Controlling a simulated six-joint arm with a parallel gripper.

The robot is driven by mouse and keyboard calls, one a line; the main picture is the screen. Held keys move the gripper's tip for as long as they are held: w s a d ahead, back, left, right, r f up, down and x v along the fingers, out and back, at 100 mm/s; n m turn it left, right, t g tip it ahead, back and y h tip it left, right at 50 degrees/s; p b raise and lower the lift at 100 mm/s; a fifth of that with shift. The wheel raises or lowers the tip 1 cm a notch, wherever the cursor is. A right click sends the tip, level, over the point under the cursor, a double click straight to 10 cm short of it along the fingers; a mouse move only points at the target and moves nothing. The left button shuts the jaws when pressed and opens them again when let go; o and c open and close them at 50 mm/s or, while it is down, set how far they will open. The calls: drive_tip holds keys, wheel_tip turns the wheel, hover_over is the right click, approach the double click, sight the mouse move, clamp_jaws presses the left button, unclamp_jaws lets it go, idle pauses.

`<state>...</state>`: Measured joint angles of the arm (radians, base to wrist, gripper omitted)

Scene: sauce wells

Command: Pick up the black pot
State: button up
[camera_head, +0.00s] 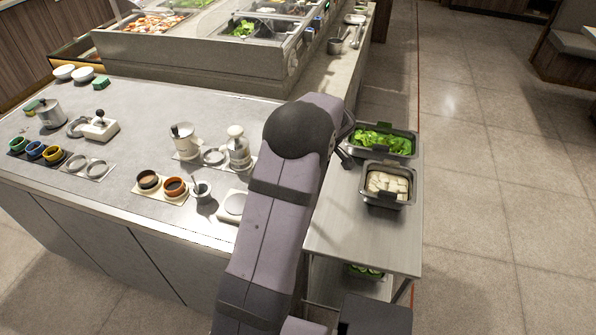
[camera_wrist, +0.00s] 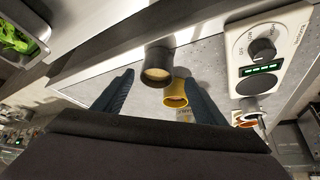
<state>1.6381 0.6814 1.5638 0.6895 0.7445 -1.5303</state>
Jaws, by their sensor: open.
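In the wrist view my gripper (camera_wrist: 158,77) is open, its two dark fingers spread apart with nothing held between them. A dark pot (camera_wrist: 157,55) with a tan inside shows beyond the fingers, in line with the gap between them. A yellow pot (camera_wrist: 175,95) is right beside it, closer to the right finger. In the head view a black-rimmed pot (camera_head: 149,181) sits on a pale tray at the counter's front, beside an orange-brown pot (camera_head: 174,187). I cannot tell whether it is the same dark pot. My arm hides part of the counter there.
A device with a dial (camera_wrist: 262,46) stands right of the pots in the wrist view. Lettuce (camera_head: 382,142) and a pan of pale slices (camera_head: 387,184) are on the steel side table. Green, blue and yellow pots (camera_head: 34,149) stand at the counter's left.

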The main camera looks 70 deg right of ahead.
drive_tip(key=shift+p+x, duration=1.25)
drive_tip(key=shift+x, duration=1.35)
drive_tip(key=shift+s+d, duration=0.15)
drive_tip(key=shift+c, duration=0.2)
drive_tip(key=c, duration=1.1)
drive_tip(key=shift+c, duration=0.2)
drive_tip(key=shift+r, duration=0.1)
